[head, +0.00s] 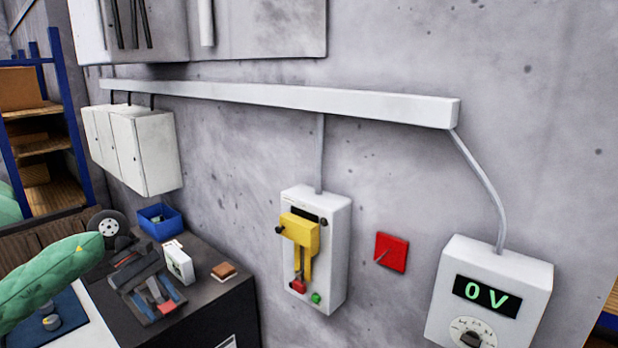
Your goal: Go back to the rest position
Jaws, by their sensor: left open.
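My left gripper (157,298) shows at the lower left of the head view, dark grey with reddish parts near its tips. It is open, in front of or over the dark bench (205,317); I cannot tell its height above the top. I see nothing clearly held in it. My right gripper is not in view. On the wall, a white switch box (333,255) carries a yellow lever part (300,231), a red knob and a green button. The left gripper is apart from it. A meter box (538,292) at the right reads 0 V.
A blue bin (159,221), a small white box (180,263) and a brown block (223,270) are on the bench. A large green object (50,280) fills the left edge. A red plate (390,252) and white cabinets (150,152) are on the wall.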

